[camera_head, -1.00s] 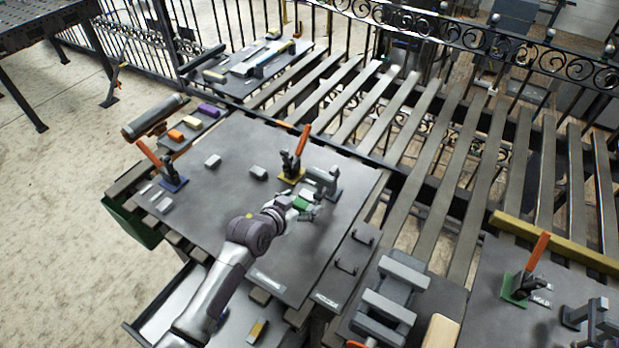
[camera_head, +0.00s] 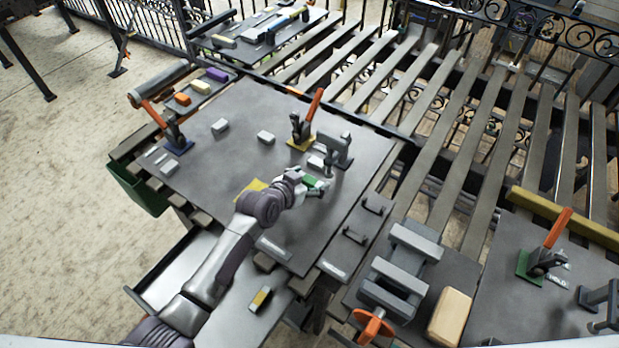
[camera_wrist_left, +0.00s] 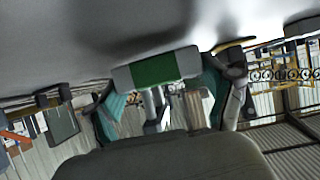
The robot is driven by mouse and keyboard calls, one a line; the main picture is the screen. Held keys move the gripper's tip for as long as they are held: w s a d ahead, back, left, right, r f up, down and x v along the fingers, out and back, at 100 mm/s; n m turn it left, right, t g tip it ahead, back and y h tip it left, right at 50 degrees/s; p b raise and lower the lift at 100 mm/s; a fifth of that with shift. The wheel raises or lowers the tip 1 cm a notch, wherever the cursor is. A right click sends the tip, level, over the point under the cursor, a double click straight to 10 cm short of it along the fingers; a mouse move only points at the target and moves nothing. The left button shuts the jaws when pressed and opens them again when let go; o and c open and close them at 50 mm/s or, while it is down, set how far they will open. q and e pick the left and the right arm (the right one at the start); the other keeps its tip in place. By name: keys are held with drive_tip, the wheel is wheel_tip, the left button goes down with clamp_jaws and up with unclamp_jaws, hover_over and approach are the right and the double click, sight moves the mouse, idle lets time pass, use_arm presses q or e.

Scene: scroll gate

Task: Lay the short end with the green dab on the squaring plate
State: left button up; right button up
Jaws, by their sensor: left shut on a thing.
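The short end with the green dab (camera_head: 313,183) is a small grey bar with a green band. My left gripper (camera_head: 318,188) is shut on it, low over the right part of the large grey plate (camera_head: 215,165). In the left wrist view the green-banded bar (camera_wrist_left: 155,69) lies across between the teal fingertips (camera_wrist_left: 160,95), close to the grey surface. I cannot tell whether it touches the plate. My right gripper is not in view.
An orange-handled clamp on a yellow base (camera_head: 303,135) and a grey post fixture (camera_head: 335,150) stand just behind the gripper. Another clamp on a blue base (camera_head: 176,138) is at the left. Small grey blocks (camera_head: 265,138) lie on the plate.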

use_arm(q)
drive_tip(key=shift+f, duration=0.35)
idle(0.6)
drive_tip(key=o, duration=1.4)
drive_tip(key=shift+c, duration=0.2)
drive_tip(key=shift+s+f, duration=0.1)
drive_tip(key=v, duration=1.2)
